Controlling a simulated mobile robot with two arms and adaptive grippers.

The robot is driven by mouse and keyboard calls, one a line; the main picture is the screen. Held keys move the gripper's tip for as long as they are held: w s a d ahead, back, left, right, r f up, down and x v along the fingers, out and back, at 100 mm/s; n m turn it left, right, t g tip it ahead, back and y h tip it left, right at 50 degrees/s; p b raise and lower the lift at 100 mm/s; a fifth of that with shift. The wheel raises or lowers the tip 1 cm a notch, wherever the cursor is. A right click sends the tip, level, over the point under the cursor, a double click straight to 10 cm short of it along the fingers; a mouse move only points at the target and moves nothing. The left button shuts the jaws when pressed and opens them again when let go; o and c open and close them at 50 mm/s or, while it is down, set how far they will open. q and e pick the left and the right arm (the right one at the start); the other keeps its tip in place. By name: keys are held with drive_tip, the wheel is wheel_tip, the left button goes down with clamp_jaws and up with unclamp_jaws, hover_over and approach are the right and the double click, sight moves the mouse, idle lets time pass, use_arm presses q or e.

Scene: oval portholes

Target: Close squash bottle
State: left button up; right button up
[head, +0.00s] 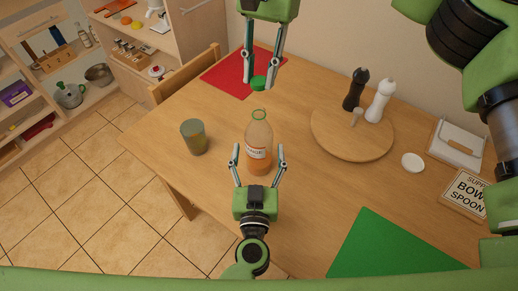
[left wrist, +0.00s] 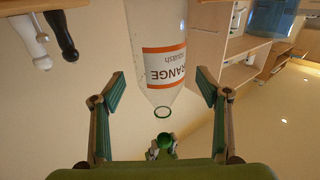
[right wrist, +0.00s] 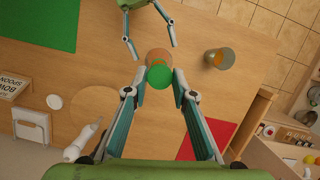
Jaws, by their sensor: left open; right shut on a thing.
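The squash bottle (head: 258,142) is clear with orange liquid and an orange-and-white label. It stands upright on the table, its green-rimmed neck open. My left gripper (head: 258,150) is open, its fingers on either side of the bottle and apart from it. In the left wrist view the bottle (left wrist: 162,55) appears upside down between the spread fingers. My right gripper (head: 260,84) is shut on the green cap (head: 259,82), held above the table and beyond the bottle neck. In the right wrist view the cap (right wrist: 158,76) hides part of the bottle below it.
A glass (head: 194,136) with some orange drink stands left of the bottle. A round wooden board (head: 335,143) with dark and white mills is to the right. A red mat (head: 228,75), green mat (head: 390,255), white lid (head: 412,162) and sign (head: 465,196) lie on the table.

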use_arm(q)
drive_tip(key=shift+w+d, duration=0.1)
drive_tip(key=shift+w, duration=2.15)
drive_tip(key=c, duration=1.7)
use_arm(e)
hover_over(259, 110)
drive_tip(key=shift+w+d+f, duration=0.1)
drive_tip(key=shift+w+f, duration=0.1)
drive_tip(key=shift+f, duration=1.05)
drive_tip(key=shift+w+f, duration=0.15)
drive_tip(key=shift+f, duration=1.1)
drive_tip(key=shift+f, duration=0.1)
drive_tip(key=shift+f, duration=0.75)
use_arm(q)
drive_tip(key=shift+s, duration=0.1)
use_arm(e)
drive_tip(key=shift+f, duration=0.6)
